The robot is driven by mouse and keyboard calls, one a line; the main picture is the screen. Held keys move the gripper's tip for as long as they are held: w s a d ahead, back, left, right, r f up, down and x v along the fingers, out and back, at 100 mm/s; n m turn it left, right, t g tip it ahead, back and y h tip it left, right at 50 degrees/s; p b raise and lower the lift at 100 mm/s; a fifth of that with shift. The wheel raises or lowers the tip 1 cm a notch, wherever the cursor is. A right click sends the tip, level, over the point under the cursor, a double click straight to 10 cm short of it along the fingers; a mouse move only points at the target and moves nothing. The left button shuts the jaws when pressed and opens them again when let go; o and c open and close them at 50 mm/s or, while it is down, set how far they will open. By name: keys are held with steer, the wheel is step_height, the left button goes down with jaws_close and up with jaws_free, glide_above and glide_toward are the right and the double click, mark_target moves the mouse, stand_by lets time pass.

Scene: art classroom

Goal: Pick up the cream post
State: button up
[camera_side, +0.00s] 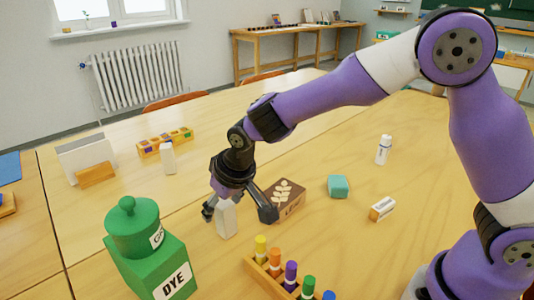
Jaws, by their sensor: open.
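A pale cream post (226,219) stands upright on the table in the side view. My gripper (240,214) is above and around it, pointing down, with one finger on its left and the other on its right. The fingers are open. There is a clear gap to the right finger; I cannot tell whether the left finger touches the post. The top of the post is partly hidden by the gripper. A second pale upright post (168,158) stands farther back on the left.
A brown box with a leaf print (287,198) stands close behind the right finger. A rack of coloured pegs (272,283) is in front. A green dye container (150,262) is at the front left. A teal block (338,186), an eraser (382,209) and a white bottle (383,150) are to the right.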

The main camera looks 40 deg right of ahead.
jaws_close()
